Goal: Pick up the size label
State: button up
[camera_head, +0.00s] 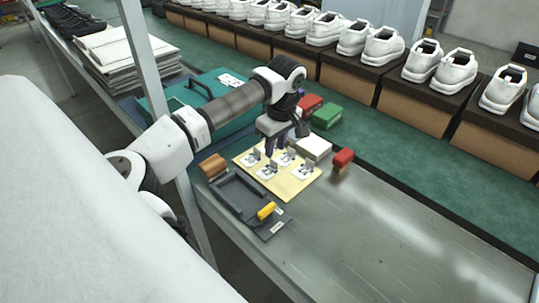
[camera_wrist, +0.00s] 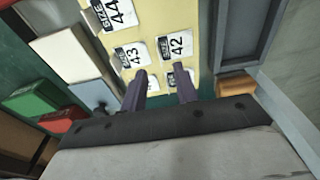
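Several white size labels with black print and raised tabs lie on a yellow sheet (camera_head: 306,188). The wrist view shows a label reading 42 (camera_wrist: 174,47), one reading 43 (camera_wrist: 130,56) and one reading 44 (camera_wrist: 115,13). Another label (camera_wrist: 172,79) is partly hidden behind my fingers, and its number cannot be read. My gripper (camera_wrist: 161,71) is open, with its two dark purple fingers apart and nothing seen held between them. In the head view my gripper (camera_head: 277,147) is over the back left part of the sheet, partly covering the labels.
A dark tray (camera_head: 240,197) with a yellow-handled tool (camera_head: 266,211) lies in front of the sheet. A brown block (camera_head: 212,166), a white box (camera_head: 314,148), a red-topped stamp (camera_head: 343,158) and a green block (camera_head: 327,116) stand around it. The bench to the right is clear.

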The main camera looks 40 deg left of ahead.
aim_at(273, 166)
notch_tip(273, 166, down, 5)
jog(key=shift+a+r+p, duration=0.1)
jog(key=shift+a+p, duration=0.05)
jog(key=shift+p, duration=0.3)
grip_shut()
